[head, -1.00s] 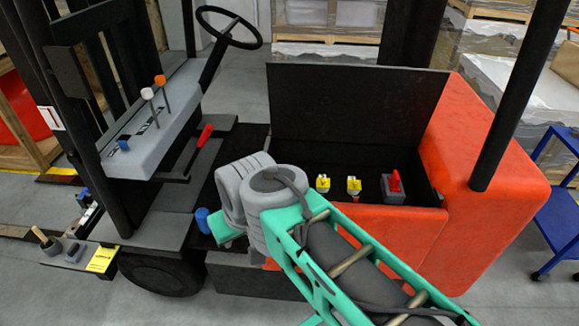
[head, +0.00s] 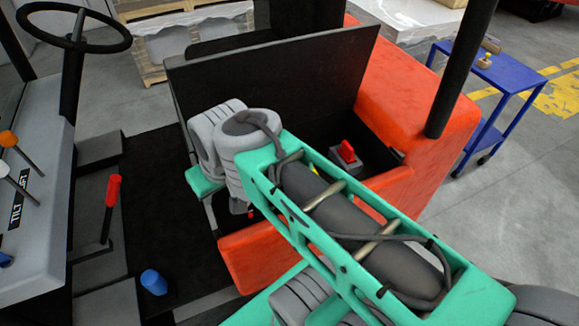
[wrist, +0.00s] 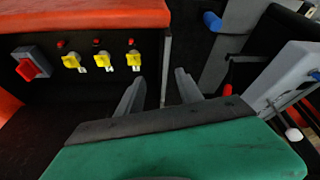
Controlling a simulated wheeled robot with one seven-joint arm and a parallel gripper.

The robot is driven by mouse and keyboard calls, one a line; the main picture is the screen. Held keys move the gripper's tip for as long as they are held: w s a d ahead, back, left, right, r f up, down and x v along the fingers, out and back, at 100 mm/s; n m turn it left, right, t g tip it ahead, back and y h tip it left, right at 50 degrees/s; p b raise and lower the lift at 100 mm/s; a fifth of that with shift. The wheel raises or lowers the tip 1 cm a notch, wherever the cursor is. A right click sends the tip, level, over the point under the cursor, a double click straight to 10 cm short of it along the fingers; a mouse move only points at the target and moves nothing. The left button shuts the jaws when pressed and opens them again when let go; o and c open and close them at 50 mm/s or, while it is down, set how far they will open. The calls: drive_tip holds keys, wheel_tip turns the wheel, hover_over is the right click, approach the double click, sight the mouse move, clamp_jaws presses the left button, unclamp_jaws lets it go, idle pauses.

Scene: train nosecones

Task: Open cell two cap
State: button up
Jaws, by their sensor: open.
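In the wrist view, three yellow caps with whitish parts sit in a row in the dark battery compartment: a left one (wrist: 71,62), a middle one (wrist: 103,61) and a right one (wrist: 133,60). No label shows which is cell two. A small red knob shows above each, such as the middle knob (wrist: 96,41). My gripper (wrist: 160,76) is open and empty, its fingers apart to the right of the right cap, near the compartment's side wall (wrist: 167,65). In the head view my arm hides most of the caps, and the fingertips are hidden.
A red connector (head: 346,153) stands in the compartment. The raised black lid (head: 270,75) stands behind my wrist. The orange body (head: 425,110) rises at right. The steering wheel (head: 75,25), red lever (head: 113,190) and blue knob (head: 153,282) are at left, with open black floor between.

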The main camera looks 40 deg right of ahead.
drive_tip(key=w+d+f+b, duration=0.7)
drive_tip(key=d+f+b, duration=0.45)
drive_tip(key=b, duration=0.45)
drive_tip(key=s+d+f+n+b, duration=0.1)
drive_tip(key=d+f+b, duration=0.25)
drive_tip(key=d, duration=0.25)
drive_tip(key=d+f+n+b, duration=0.1)
drive_tip(key=d+f+b, duration=0.1)
drive_tip(key=d+b, duration=0.25)
drive_tip(key=shift+y, duration=0.3)
drive_tip(key=x, duration=0.2)
drive_tip(key=b+x, duration=0.1)
drive_tip(key=x, duration=0.4)
drive_tip(key=shift+d+f, duration=0.2)
drive_tip(key=shift+d, duration=0.15)
drive_tip(key=shift+c, duration=0.5)
clamp_jaws()
